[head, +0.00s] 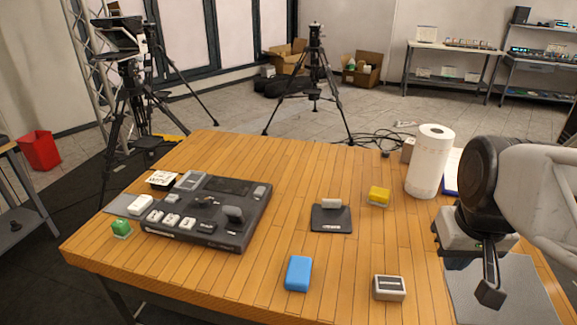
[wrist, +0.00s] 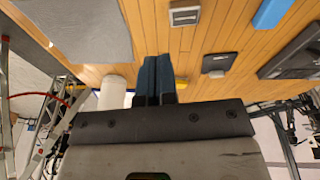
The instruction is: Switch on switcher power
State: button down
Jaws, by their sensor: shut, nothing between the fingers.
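The switcher (head: 225,232) is a dark panel with white keys, a grey screen and a raised dark lever, at the left of the wooden table. Its dark edge also shows at the right of the wrist view (wrist: 290,58). Its labels are too small to read, so I cannot tell which control is the power. My gripper (head: 490,292) is at the right of the table, over a grey mat, far from the switcher. In the wrist view its two dark fingers (wrist: 154,62) are together and empty.
On the wooden table (head: 250,285) stand a blue block (head: 298,273), a grey box with a dark top (head: 389,288), a small black plate (head: 331,219), a yellow block (head: 378,195), a paper roll (head: 429,163) and a green block (head: 121,229). Bare wood lies between them.

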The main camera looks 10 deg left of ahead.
jog(key=w+a+r+n, duration=0.35)
jog(key=w+a, duration=0.35)
jog(key=w, duration=0.4)
jog(key=n+g, duration=0.4)
jog(key=n, duration=0.9)
send_over(258, 193)
jog(key=w, duration=0.2)
notch_tip(258, 193, down, 6)
jog(key=shift+w+a, duration=0.1)
jog(key=shift+w, duration=0.05)
jog(key=shift+f, duration=0.1)
jog(key=f, duration=0.4)
jog(key=s+f, duration=0.1)
jog(key=f, duration=0.8)
jog(key=shift+s+f, duration=0.35)
jog(key=shift+f, duration=0.05)
